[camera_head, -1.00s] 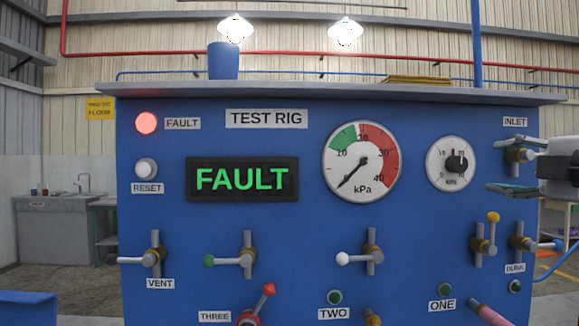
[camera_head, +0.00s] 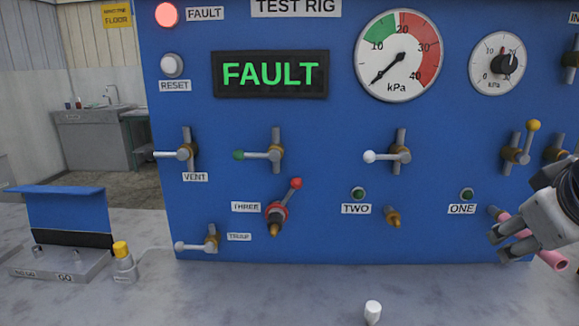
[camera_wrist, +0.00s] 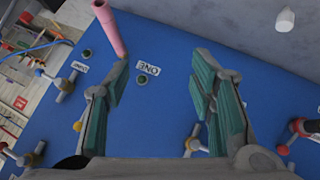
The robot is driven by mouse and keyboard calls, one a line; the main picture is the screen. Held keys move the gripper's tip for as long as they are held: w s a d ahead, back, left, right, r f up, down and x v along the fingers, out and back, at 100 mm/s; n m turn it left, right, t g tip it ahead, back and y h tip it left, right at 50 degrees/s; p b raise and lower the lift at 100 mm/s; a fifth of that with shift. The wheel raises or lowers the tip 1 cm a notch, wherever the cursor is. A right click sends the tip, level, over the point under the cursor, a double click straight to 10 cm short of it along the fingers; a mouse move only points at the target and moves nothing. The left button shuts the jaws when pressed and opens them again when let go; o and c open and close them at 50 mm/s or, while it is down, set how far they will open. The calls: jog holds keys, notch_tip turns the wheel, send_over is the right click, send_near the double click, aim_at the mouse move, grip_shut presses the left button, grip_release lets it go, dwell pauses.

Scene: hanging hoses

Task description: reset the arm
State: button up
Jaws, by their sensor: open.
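My gripper (camera_head: 503,243) is at the right of the head view, in front of the lower right of the blue test rig panel (camera_head: 330,235). It is open and points left and down. In the wrist view its teal-padded fingers (camera_wrist: 162,75) stand wide apart, with only the panel and the ONE label (camera_wrist: 149,68) showing between them. A pink hose (camera_head: 553,259) at the ONE port passes behind my gripper in the head view. In the wrist view the hose (camera_wrist: 108,25) lies beyond the left fingertip. I cannot tell how near they are.
Valve handles stick out of the panel, among them a yellow-knobbed one (camera_head: 533,126) above my gripper. A small white cylinder (camera_head: 373,312) stands on the grey bench (camera_head: 290,295). A yellow-capped fitting (camera_head: 122,262) and a blue-backed stand (camera_head: 68,222) are at left.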

jog(key=s+a+f+g+y, duration=0.25)
jog(key=s+a+f, duration=0.25)
jog(key=s+a, duration=0.25)
jog(key=s+a+f+g+y, duration=0.2)
jog(key=s+a+f+g, duration=0.2)
jog(key=s+a, duration=0.3)
notch_tip(320, 180, up, 14)
jog(key=d+t+p, duration=0.1)
jog(key=t+p, duration=0.2)
jog(key=p, duration=0.9)
jog(key=shift+s+d+f+m+p, duration=0.15)
jog(key=shift+f+m+p, duration=0.1)
jog(key=shift+m+p, duration=0.15)
